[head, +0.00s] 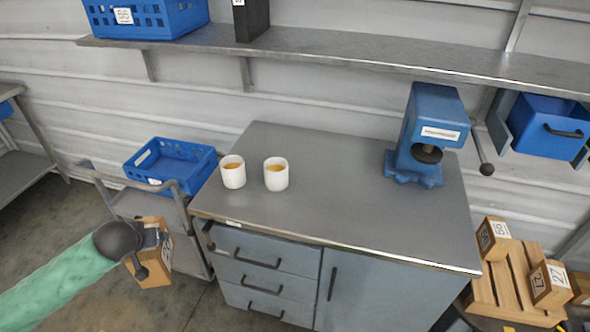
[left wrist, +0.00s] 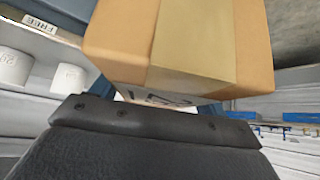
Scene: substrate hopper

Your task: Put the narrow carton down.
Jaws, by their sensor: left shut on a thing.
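The narrow carton (head: 157,273) is a brown cardboard box with a printed label, held tilted in front of the grey cart at the left of the head view. My left gripper (head: 150,245) is shut on it, and the carton hangs in the air above the floor. In the left wrist view the carton (left wrist: 190,40) fills the upper middle, with a pale tape strip down its face and part of a printed label low on it. The dark gripper body (left wrist: 140,135) hides its lower part. My right gripper is not in view.
A grey cabinet top (head: 335,195) carries two white cups (head: 233,178) and a blue press (head: 428,125); its middle is bare. A blue crate (head: 204,164) stands on the cart (head: 135,205). A wooden pallet (head: 505,285) with several cartons (head: 551,284) is at the right.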

